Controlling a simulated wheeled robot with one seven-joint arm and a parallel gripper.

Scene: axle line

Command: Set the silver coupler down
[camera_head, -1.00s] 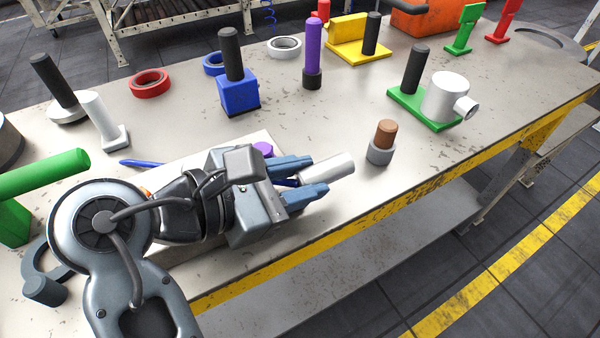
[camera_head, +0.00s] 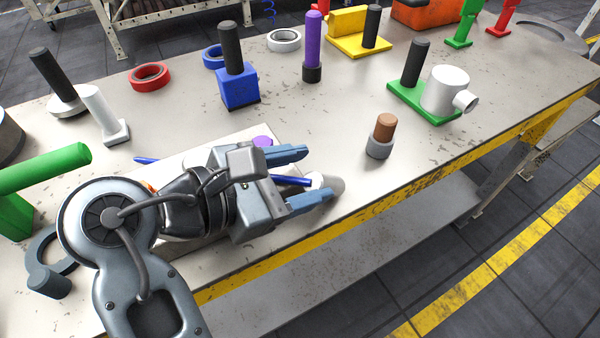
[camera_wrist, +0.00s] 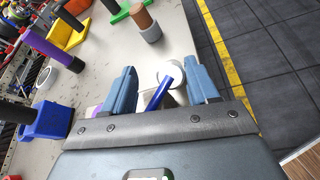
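The silver coupler (camera_head: 332,187) is a short pale cylinder just ahead of my gripper (camera_head: 300,178), near the front edge of the workbench (camera_head: 440,165). My gripper is open, its two blue fingers spread to either side of the coupler. In the wrist view, the coupler (camera_wrist: 170,74) shows a round pale face between the fingertips (camera_wrist: 164,84), with gaps on both sides. A blue rod (camera_head: 290,181) runs between the fingers toward the coupler; I cannot tell whether they touch. My gripper hides part of the coupler's near side.
A brown-topped grey peg (camera_head: 382,138) stands to the right of the coupler. A blue block with a black post (camera_head: 239,90) and a purple post (camera_head: 313,45) stand farther back. A pale raised slab (camera_head: 205,155) lies beneath my wrist. Bare bench lies behind the coupler.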

